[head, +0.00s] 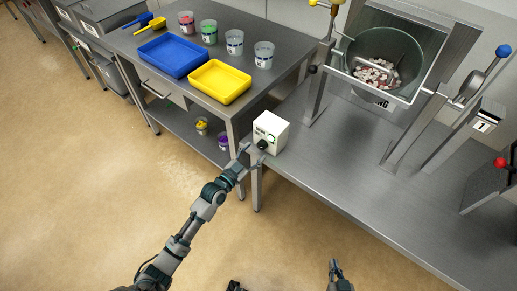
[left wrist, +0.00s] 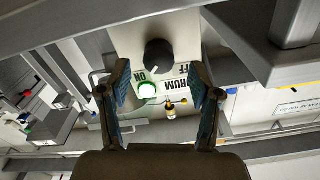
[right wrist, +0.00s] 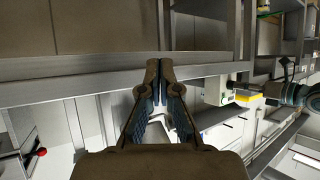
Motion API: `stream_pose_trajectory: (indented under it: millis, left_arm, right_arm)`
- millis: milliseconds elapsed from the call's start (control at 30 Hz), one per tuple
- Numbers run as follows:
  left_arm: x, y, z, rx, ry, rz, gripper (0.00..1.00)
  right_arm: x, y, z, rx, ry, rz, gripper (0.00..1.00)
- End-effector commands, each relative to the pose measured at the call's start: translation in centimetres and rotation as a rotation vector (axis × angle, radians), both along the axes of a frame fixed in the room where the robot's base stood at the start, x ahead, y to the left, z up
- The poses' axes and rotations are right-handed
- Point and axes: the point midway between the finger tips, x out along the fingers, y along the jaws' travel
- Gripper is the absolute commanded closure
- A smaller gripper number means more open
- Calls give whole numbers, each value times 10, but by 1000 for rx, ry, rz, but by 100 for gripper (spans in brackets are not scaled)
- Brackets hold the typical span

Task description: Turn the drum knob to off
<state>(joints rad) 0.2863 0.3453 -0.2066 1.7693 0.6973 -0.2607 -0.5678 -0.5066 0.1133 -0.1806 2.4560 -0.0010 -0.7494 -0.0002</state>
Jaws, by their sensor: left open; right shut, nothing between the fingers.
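The white control box (head: 270,131) stands at the left front corner of the steel bench. Its dark round knob (head: 262,144) also shows in the left wrist view (left wrist: 159,56), with a white mark pointing down-left toward the ON label (left wrist: 142,76). A green lamp (left wrist: 148,90) glows beside the upside-down DRUM label (left wrist: 182,86); the OFF label is partly readable at the right. My left gripper (left wrist: 160,94) is open in front of the box, its fingers either side of the panel and apart from the knob. My right gripper (right wrist: 159,72) is shut and empty, away from the box.
A drum (head: 380,55) with pale pieces inside stands on the bench (head: 350,165). To the left, a table holds a blue tray (head: 172,56), a yellow tray (head: 220,82) and several cups. A blue-knobbed lever (head: 502,51) stands at the right. Open floor lies in front.

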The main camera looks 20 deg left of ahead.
Motion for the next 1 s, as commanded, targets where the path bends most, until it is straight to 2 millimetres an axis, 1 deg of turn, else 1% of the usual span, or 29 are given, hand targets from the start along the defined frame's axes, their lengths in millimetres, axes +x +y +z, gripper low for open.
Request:
stream_pose_trajectory:
  millis: [33,100,200,533,567,600,667,700,767,800,1000]
  left_arm:
    - [8,-3,-2,-2,0,1,37]
    - [15,-5,-1,-2,0,2,37]
    - [22,-7,0,-1,0,1,37]
    - [25,-9,0,0,0,1,37]
    - [25,-9,0,0,0,1,44]
    - [25,-9,0,0,0,1,54]
    - [25,-9,0,0,0,1,69]
    - [25,-9,0,0,0,1,79]
    - [25,-8,0,0,0,1,94]
    - [25,-8,0,0,0,1,97]
    - [25,-8,1,-10,3,2,97]
  right_arm:
    - [3,1,1,7,-23,1,100]
    - [6,3,5,15,-54,2,100]
    - [9,4,10,22,-82,3,100]
    - [11,5,12,26,-97,3,100]
    - [12,5,12,26,-96,3,100]
    - [12,5,12,26,-96,3,100]
    - [12,5,12,25,-96,2,100]
    - [12,5,12,25,-96,2,100]
    - [12,5,12,25,-96,2,100]
    - [12,5,12,25,-96,2,100]
    - [12,5,12,25,-92,2,100]
